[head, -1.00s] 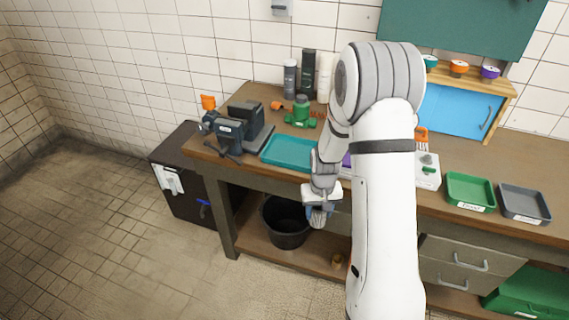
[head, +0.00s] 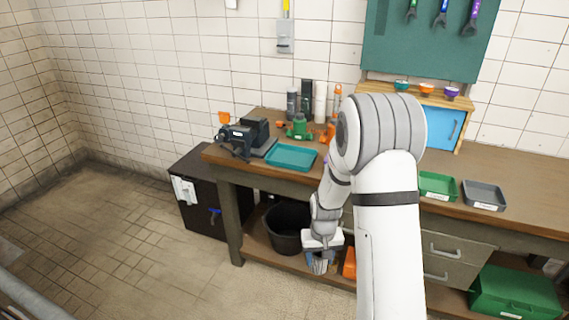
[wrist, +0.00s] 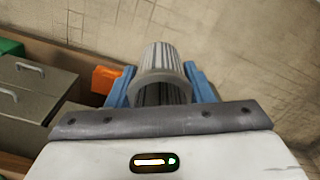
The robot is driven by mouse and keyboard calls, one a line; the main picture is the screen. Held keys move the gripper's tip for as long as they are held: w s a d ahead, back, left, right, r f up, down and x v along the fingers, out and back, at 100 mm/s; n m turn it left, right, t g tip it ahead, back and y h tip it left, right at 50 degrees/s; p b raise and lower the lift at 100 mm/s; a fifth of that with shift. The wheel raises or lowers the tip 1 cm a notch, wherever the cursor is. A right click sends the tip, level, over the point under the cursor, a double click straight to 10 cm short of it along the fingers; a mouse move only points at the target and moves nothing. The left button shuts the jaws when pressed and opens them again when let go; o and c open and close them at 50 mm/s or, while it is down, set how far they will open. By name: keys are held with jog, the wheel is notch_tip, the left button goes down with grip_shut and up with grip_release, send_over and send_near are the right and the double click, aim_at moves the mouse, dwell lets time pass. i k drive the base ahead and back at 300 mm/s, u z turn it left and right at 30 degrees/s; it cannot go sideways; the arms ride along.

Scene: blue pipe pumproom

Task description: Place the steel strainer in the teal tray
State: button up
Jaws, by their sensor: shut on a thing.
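My gripper (head: 319,266) hangs in front of the workbench, below the height of its top. It is shut on the steel strainer, a grey ribbed cylinder. In the wrist view the strainer (wrist: 161,68) sits between the two blue fingers, with its wider rim toward the gripper. In the head view the strainer (head: 319,264) is small and partly covered by the fingers. The teal tray (head: 292,157) lies on the bench top toward the left end, up and behind my gripper. The visible part of it looks empty.
A dark vise-like machine (head: 238,137) and a green pump part (head: 299,128) stand near the tray. A green tray (head: 438,186) and a grey tray (head: 483,195) lie to the right. A black bucket (head: 287,229) and an orange object (head: 349,263) are on the lower shelf.

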aim_at(293, 159)
jog(key=u, duration=0.25)
jog(key=i, duration=1)
